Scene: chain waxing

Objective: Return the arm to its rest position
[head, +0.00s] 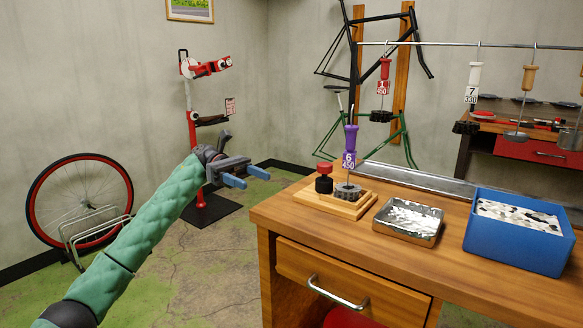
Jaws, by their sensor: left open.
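My left gripper (244,175) is at the end of my green-sleeved left arm, which reaches up from the lower left. Its two blue fingertips are apart, with nothing between them. It hangs in the air to the left of the wooden workbench (300,212), short of the wooden block on the bench. My right gripper is not in view.
The bench holds a wooden block (330,205) with a purple-handled tool (350,140) tagged 6, a metal tray (408,222) and a blue bin (515,235). Tagged tools hang from a rail (450,44). A red stand (191,130) and wheel (80,200) stand behind my arm.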

